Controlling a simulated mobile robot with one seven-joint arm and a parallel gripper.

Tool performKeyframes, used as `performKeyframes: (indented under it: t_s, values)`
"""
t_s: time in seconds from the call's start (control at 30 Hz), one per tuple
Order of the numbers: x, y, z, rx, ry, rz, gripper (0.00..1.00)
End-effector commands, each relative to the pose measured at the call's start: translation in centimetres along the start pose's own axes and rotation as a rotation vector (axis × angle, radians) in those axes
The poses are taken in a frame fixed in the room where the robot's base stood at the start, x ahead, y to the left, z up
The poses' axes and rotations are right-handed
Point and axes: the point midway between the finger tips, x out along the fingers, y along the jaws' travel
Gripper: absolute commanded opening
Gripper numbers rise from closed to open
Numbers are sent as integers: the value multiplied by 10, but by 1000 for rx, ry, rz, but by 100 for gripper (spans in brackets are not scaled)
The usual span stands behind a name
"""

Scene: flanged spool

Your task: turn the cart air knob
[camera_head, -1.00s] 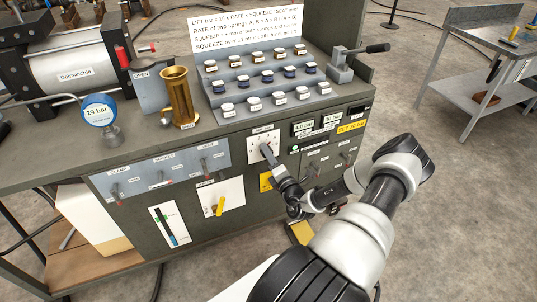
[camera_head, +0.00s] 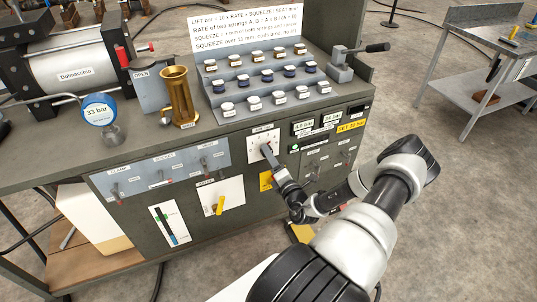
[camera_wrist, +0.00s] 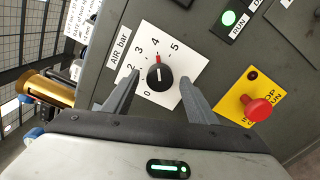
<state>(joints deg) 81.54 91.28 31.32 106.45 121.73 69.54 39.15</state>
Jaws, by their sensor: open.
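The cart air knob (camera_wrist: 160,77) is a round black knob on a white dial plate (camera_wrist: 180,50) marked "AIR bar". Its white line and a red mark point roughly toward the 4. My gripper (camera_wrist: 161,82) is open, with one finger on each side of the knob; a gap seems to show on both sides, though contact cannot be made out for certain. In the head view, my gripper (camera_head: 267,150) reaches the dial plate (camera_head: 256,136) on the cart front and covers most of the knob.
A red stop button (camera_wrist: 258,108) on a yellow plate lies close right of my gripper, and a green run button (camera_wrist: 229,18) is above. The blue gauge (camera_head: 100,109) reads 33 bar. A yellow-handled lever (camera_head: 220,205) is lower left of the dial.

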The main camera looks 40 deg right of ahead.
Motion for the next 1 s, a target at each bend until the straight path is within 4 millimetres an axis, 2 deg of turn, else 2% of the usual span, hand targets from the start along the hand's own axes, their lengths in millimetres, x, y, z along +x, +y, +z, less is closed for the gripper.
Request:
performKeyframes:
  t_s: [0.4, 0.6, 0.8, 1.0]
  values:
    - [-102, 1, 1, 3, -1, -4, 52]
    - [-137, 0, 0, 2, -1, -3, 52]
    - [-152, 0, 0, 1, 1, -2, 52]
    - [-154, 0, 0, 1, 0, -2, 52]
